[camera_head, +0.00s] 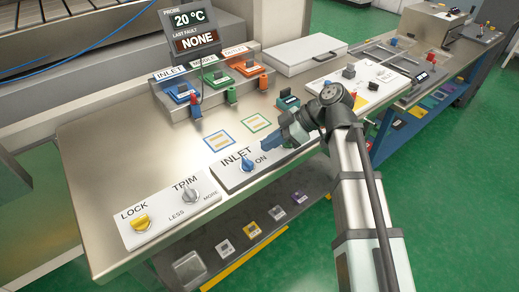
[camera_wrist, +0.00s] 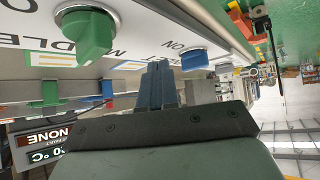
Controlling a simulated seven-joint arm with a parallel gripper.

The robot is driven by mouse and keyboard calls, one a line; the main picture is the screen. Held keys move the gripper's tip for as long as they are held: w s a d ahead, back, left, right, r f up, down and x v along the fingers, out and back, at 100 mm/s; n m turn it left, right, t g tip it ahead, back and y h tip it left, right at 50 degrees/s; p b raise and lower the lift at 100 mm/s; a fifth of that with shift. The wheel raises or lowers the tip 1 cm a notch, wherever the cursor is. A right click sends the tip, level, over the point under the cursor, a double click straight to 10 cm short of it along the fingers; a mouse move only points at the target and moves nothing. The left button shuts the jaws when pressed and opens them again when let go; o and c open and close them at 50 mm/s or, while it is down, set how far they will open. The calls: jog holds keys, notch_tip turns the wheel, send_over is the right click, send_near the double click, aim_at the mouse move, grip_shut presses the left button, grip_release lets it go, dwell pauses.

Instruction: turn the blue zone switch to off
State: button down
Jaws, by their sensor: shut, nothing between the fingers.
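The blue zone switch (camera_head: 247,164) is a knob on a white panel marked INLET, with ON printed on its right. It also shows in the wrist view (camera_wrist: 194,58), right of the fingertips. Its exact pointer direction is hard to tell. My gripper (camera_head: 267,144) is just right of and beyond the blue switch in the head view. Its blue fingers are together and empty. In the wrist view, my gripper (camera_wrist: 159,70) points at the panel between the blue switch and a green knob (camera_wrist: 88,36); a gap shows between the fingers and the blue switch. OFF is not readable.
Left of the blue switch are a grey TRIM knob (camera_head: 190,196) and a yellow LOCK knob (camera_head: 140,222). Behind stand blue, green and orange clamp-like units under a display (camera_head: 191,32). A blue-outlined square (camera_head: 219,142) marks the steel table, whose left part is bare.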

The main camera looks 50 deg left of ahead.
jog(key=w+r, duration=0.6)
jog(key=w, duration=0.1)
jog(key=shift+r, duration=0.15)
jog(key=shift+a, duration=0.1)
dwell(0.3)
jog(key=w+d+f+m+t+y, duration=0.3)
jog(key=w+d+f+m+y, duration=0.35)
jog(key=w+d+f, duration=0.2)
jog(key=w+d+f+m+t+h, duration=0.15)
jog(key=d+f+m, duration=0.25)
jog(key=d+f, duration=0.5)
jog(key=w+d+f+m+h, duration=0.1)
jog(key=d+f+m+h, duration=0.3)
jog(key=f, duration=0.8)
jog(key=w+d+f+m+t, duration=0.1)
jog(key=w+d+f+m, duration=0.15)
jog(key=d+f, duration=0.7)
jog(key=s+d+f+m+g+h, duration=0.15)
jog(key=s+d+f+m, duration=0.3)
jog(key=d+f, duration=0.55)
jog(key=s+d+f+m+g+h, duration=0.1)
jog(key=s+d+f+m+h, duration=0.1)
jog(key=s+d+f, duration=0.5)
jog(key=s+d+f+m+g+h, duration=0.2)
jog(key=s+d+f+m, duration=0.3)
jog(key=s+d, duration=0.8)
jog(key=s+f+h, duration=0.1)
jog(key=s+f, duration=0.2)
jog(key=shift+s, duration=0.35)
jog(key=shift+f, duration=0.1)
